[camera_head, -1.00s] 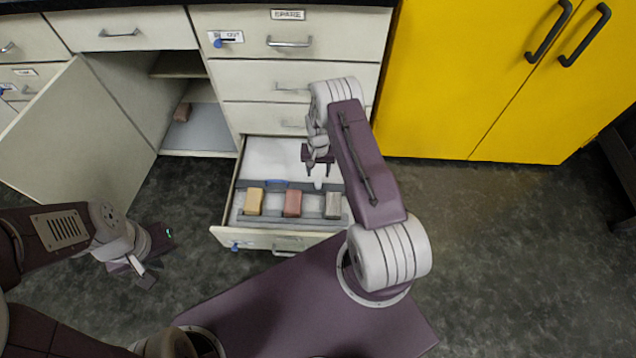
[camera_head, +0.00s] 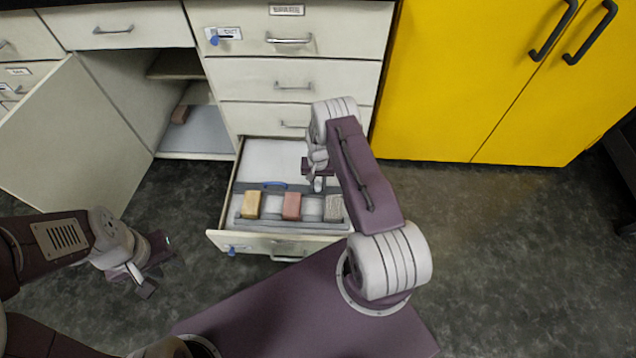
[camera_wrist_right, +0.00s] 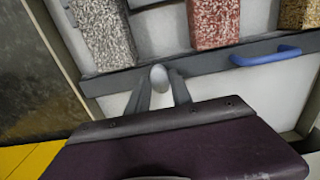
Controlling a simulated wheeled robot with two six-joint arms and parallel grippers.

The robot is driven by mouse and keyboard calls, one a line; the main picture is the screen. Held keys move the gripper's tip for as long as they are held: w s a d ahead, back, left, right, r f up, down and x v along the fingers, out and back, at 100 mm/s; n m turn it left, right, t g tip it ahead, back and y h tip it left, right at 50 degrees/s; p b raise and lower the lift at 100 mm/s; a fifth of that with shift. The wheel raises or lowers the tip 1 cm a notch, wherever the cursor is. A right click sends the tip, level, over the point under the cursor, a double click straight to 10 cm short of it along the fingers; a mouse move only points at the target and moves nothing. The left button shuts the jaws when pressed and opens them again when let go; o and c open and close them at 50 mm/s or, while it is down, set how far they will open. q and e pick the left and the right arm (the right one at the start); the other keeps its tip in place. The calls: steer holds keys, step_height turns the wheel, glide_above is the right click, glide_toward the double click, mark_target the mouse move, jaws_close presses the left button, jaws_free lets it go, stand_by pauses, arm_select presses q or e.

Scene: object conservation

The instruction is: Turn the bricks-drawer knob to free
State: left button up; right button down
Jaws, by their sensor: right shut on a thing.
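The bricks drawer (camera_head: 222,238) is pulled out, with a yellow brick (camera_head: 251,204), a red brick (camera_head: 291,205) and a grey speckled brick (camera_head: 333,207) in its grey tray. A blue knob (camera_head: 231,250) sits on the left of its front. My right gripper (camera_head: 318,181) is inside the drawer, behind the grey brick. In the right wrist view its fingers are closed around a small pale rounded knob (camera_wrist_right: 159,78) at the tray's grey rail. My left gripper (camera_head: 146,285) hangs over the floor left of the drawer; its jaw gap is unclear.
A blue handle (camera_head: 274,184) lies on the rail; it also shows in the right wrist view (camera_wrist_right: 265,56). A cabinet door (camera_head: 75,140) stands open at left, with a brown block (camera_head: 180,114) inside. Yellow cabinets (camera_head: 470,90) stand at right. Floor right of the drawer is clear.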

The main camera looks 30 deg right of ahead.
steer(key=n, duration=0.4)
steer(key=shift+n, duration=0.3)
steer(key=n, duration=0.4)
steer(key=shift+n, duration=0.3)
steer(key=n, duration=0.4)
steer(key=shift+n, duration=2.3)
steer(key=c, duration=1.1)
jaws_free()
steer(key=shift+c, duration=0.2)
